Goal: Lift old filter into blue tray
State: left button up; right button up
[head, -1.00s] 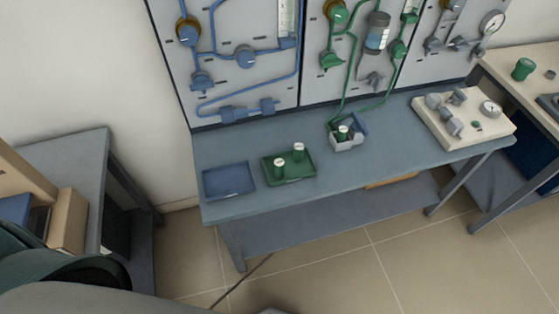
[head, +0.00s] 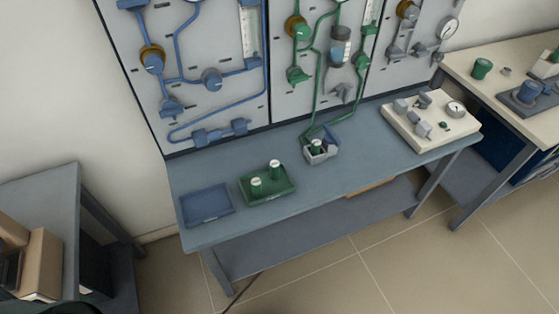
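The blue tray (head: 206,206) lies empty at the left end of the blue-grey bench. A green tray (head: 279,194) sits right beside it and holds two small green cylinders with pale tops, a front one (head: 257,187) and a back one (head: 275,169). A similar green cylinder (head: 316,147) stands in a small grey holder (head: 322,157) further right. Neither gripper is in view.
The bench (head: 330,188) has free top between the holder and a cream board with fittings (head: 430,125) at right. Upright pipe panels (head: 215,35) close off its back. A grey table (head: 40,205) stands at left, another table at far right.

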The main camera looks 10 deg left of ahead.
aim_at(316, 144)
jog(key=l+u, duration=0.15)
jog(key=u, duration=0.25)
jog(key=i+l+u, duration=0.1)
jog(key=u, duration=0.3)
jog(key=l+u, duration=0.25)
jog(key=u, duration=0.15)
jog(key=l+u, duration=0.1)
jog(key=l, duration=0.35)
jog(key=k+l+u, duration=0.1)
jog(key=l, duration=0.3)
jog(key=l+u, duration=0.1)
jog(key=l, duration=0.35)
jog(key=k+l+u, duration=0.1)
jog(key=l, duration=0.3)
